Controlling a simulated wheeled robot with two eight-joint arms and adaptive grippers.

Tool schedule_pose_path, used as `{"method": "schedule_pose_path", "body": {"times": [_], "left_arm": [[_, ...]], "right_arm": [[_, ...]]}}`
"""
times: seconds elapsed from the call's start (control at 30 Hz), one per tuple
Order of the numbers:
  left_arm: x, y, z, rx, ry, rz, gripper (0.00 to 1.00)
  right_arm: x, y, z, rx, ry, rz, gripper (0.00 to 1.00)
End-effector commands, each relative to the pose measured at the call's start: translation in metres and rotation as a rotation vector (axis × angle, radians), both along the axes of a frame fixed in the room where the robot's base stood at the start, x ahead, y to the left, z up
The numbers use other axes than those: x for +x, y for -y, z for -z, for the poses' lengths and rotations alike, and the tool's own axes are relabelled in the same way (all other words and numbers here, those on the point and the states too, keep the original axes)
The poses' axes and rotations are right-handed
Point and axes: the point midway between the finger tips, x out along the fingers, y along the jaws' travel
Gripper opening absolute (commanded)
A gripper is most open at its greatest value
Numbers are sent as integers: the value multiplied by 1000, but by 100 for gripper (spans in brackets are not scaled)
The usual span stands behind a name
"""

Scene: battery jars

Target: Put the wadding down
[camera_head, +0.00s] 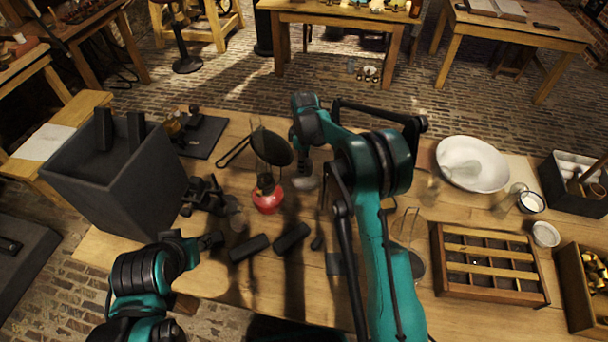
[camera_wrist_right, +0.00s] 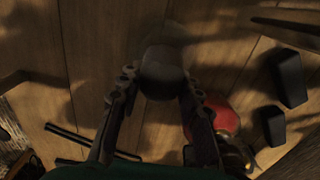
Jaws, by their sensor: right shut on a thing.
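My right gripper (camera_head: 304,164) hangs over the middle of the wooden table. In the right wrist view its two fingers (camera_wrist_right: 158,90) are closed on a grey, rounded lump, the wadding (camera_wrist_right: 163,70). The wadding also shows as a grey lump (camera_head: 306,183) below the gripper in the head view. I cannot tell whether it touches the tabletop.
A red vessel (camera_head: 267,201) stands just left of the right gripper, with a dark round pan (camera_head: 271,147) behind it. Dark blocks (camera_head: 249,248) lie in front. A white bowl (camera_head: 472,178) and a compartmented wooden tray (camera_head: 441,270) stand at right. A tall grey bin (camera_head: 125,190) is at left.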

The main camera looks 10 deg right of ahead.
Motion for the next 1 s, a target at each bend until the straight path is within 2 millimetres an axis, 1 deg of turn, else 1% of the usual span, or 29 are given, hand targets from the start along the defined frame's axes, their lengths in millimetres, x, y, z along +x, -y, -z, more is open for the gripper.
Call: {"method": "schedule_pose_path", "body": {"times": [0.03,0.13,0.3,0.53,0.67,0.7,0.77,0.8,1.0], "left_arm": [[0,0,3,0,0,0,40],[0,0,6,0,0,0,40],[0,0,14,0,0,0,40],[0,0,13,0,0,0,40],[0,0,16,0,0,0,40],[0,0,16,0,0,0,40],[0,0,16,0,0,0,40],[0,0,16,0,0,0,40],[0,0,15,0,0,0,40]], "right_arm": [[0,0,7,0,0,0,3],[0,0,17,0,0,0,3],[0,0,41,0,0,0,3],[0,0,41,0,0,0,3],[0,0,45,0,0,0,3],[0,0,46,0,0,0,37],[0,0,45,0,0,0,53],[0,0,44,0,0,0,56],[0,0,44,0,0,0,56]]}}
